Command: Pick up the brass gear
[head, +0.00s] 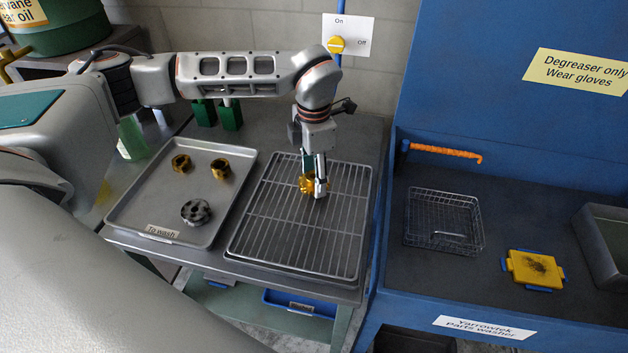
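The brass gear (306,184) is a bright gold toothed part at the back middle of the wire rack (276,228). My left gripper (315,180) points straight down over it, with its fingertips at the gear. One finger covers the gear's right part. I cannot tell whether the fingers press on the gear or only stand around it, or whether the gear rests on the wires. My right gripper is not in view.
Left of the rack, a "To wash" tray (142,210) holds two dirty brassy rings (220,168) and a dark gear (195,211). Right is the blue parts washer (470,295) with a wire basket (444,252), a yellow-and-blue item (534,268) and an orange hooked bar (446,152).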

